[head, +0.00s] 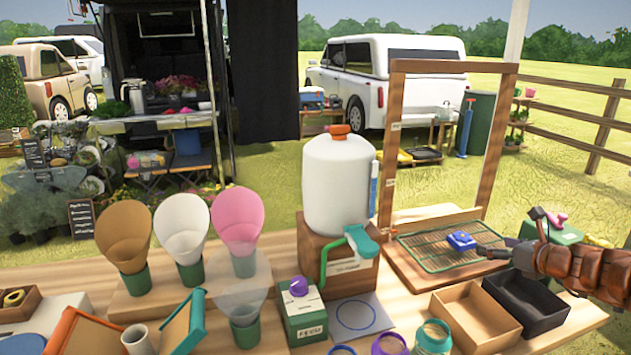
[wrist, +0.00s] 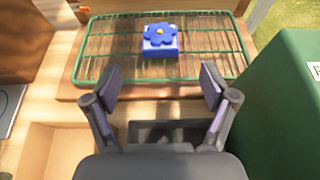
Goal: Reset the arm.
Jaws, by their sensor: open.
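My gripper (wrist: 160,88) is open and empty in the wrist view, its two fingers spread wide apart. In the head view my gripper (head: 492,253) reaches in from the right, just above the front right of the green wire rack. A blue flower-topped block (wrist: 160,40) sits on the green wire rack (wrist: 105,62), ahead of the fingers and apart from them. The same blue block (head: 461,241) lies on the rack in the head view.
A wooden frame (head: 388,160) rises around the rack. A tan open box (head: 478,322) and a black open box (head: 526,303) stand below my gripper. A green box (wrist: 283,95) is close on the right. A white dispenser (head: 338,185) stands left of the frame.

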